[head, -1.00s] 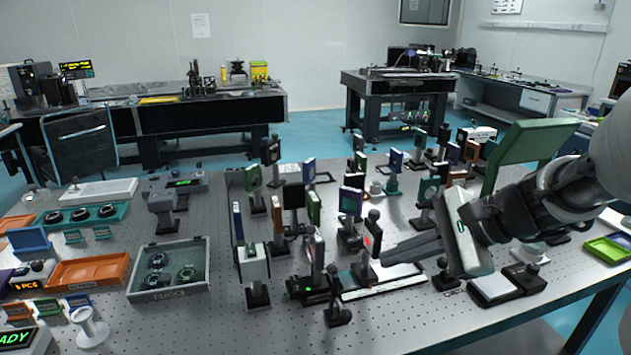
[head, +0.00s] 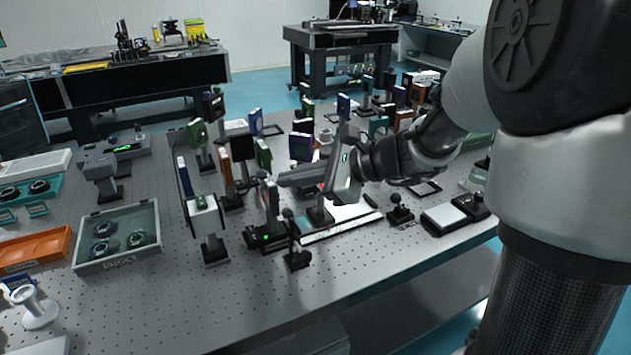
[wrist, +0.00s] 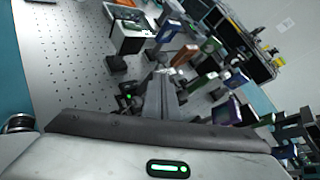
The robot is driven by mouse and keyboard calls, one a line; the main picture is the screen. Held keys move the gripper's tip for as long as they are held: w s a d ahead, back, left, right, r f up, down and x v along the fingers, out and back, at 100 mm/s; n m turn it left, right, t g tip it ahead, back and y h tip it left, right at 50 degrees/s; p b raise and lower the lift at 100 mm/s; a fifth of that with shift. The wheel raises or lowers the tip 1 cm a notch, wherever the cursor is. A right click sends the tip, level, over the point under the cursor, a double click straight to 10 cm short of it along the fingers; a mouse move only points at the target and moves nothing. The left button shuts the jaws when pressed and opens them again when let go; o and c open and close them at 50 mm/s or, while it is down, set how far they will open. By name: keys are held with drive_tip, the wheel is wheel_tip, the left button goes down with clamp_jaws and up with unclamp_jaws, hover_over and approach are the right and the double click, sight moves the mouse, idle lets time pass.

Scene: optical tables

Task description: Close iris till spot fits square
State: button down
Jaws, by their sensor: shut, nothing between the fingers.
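A dark upright mount (head: 268,205) on a base with a green light stands near the front of the perforated table. I take it as the iris mount, but its opening and lever do not show clearly. My gripper (head: 284,180) is shut and empty, its fingertips at the upper right side of this mount; I cannot tell whether they touch. In the wrist view the shut fingers (wrist: 161,78) point away from the camera, just right of the green-lit base (wrist: 127,98). The spot and the square cannot be made out.
A black post stand (head: 295,245) is just in front of the mount. A pale rail (head: 340,224) runs to its right. Several optics crowd behind.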

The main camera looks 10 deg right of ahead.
drive_tip(key=shift+w+a+r, duration=0.15)
drive_tip(key=shift+a, duration=0.25)
drive_tip(key=shift+w+a+r, duration=0.1)
drive_tip(key=shift+a+r, duration=0.05)
drive_tip(key=shift+a, duration=0.25)
drive_tip(key=shift+r, duration=0.1)
drive_tip(key=shift+r+p, duration=0.15)
drive_tip(key=shift+p, duration=0.5)
drive_tip(key=shift+w+g+h+p, duration=0.25)
drive_tip(key=shift+g+h+p, duration=0.05)
drive_tip(key=shift+p, duration=0.55)
drive_tip(key=w+g+p, duration=0.1)
drive_tip(key=p, duration=0.5)
drive_tip(key=w+a+m+g+h+p, duration=0.1)
drive_tip(key=w+p, duration=0.1)
drive_tip(key=p, duration=0.4)
drive_tip(key=w+m+g+p, duration=0.1)
drive_tip(key=p, duration=0.5)
drive_tip(key=shift+w+a+r+g+h, duration=0.2)
drive_tip(key=shift+w+r+g+h, duration=0.15)
drive_tip(key=shift+r+g+h, duration=0.05)
drive_tip(key=shift+w, duration=0.1)
